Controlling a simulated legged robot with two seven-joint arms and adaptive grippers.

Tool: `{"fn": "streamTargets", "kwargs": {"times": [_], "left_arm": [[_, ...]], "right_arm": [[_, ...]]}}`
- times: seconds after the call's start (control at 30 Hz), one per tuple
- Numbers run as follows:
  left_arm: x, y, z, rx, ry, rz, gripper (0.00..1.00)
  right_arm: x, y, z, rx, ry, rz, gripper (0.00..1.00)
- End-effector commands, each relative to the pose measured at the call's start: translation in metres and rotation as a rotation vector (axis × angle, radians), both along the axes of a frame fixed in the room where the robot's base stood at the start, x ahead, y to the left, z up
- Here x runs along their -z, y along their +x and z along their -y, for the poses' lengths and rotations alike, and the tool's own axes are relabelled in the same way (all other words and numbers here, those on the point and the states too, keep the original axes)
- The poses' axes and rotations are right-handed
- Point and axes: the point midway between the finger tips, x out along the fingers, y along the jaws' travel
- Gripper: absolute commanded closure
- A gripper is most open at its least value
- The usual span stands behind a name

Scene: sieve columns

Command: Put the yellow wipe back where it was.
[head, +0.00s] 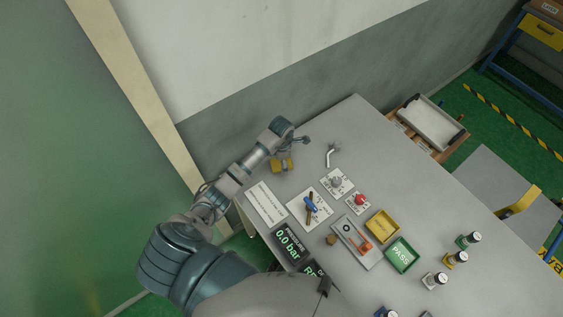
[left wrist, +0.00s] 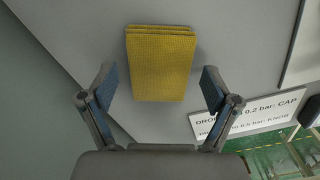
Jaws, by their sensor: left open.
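The yellow wipe (head: 282,166) lies on the grey table near its far left edge, partly hidden by my left gripper in the head view. In the left wrist view the wipe (left wrist: 161,65) is a layered, folded-looking yellow rectangle lying flat. My left gripper (head: 291,148) is over it. In the left wrist view the gripper's two fingers (left wrist: 157,76) are spread wide, one on each side of the wipe, with a gap on both sides. Nothing is held. My right gripper is not in view.
A white text card (head: 266,204) lies near the wipe. A blue-handled valve (head: 311,205), red knob (head: 360,199), metal fitting (head: 333,153), yellow tray (head: 382,226) and green PASS tray (head: 402,255) are on the table. Small bottles (head: 455,258) stand at right. The table's far side is clear.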

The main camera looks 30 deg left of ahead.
Motion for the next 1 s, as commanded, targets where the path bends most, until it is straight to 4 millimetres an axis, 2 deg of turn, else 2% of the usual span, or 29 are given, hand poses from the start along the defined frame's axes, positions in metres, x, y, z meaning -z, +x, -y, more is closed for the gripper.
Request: {"fn": "streamTargets", "kwargs": {"times": [0.3,0.5,0.7,1.0], "left_arm": [[-0.069,0.001,-0.002,0.002,0.006,0.006,0.12],[-0.103,0.001,-0.001,0.001,0.004,0.004,0.12],[-0.114,0.0,-0.001,0.001,0.002,0.001,0.12],[-0.114,0.0,-0.001,0.0,0.001,0.0,0.12]], "right_arm": [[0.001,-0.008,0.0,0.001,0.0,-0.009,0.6],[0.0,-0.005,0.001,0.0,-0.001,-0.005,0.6],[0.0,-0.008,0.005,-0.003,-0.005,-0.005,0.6],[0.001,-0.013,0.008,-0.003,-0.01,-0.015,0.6]]}}
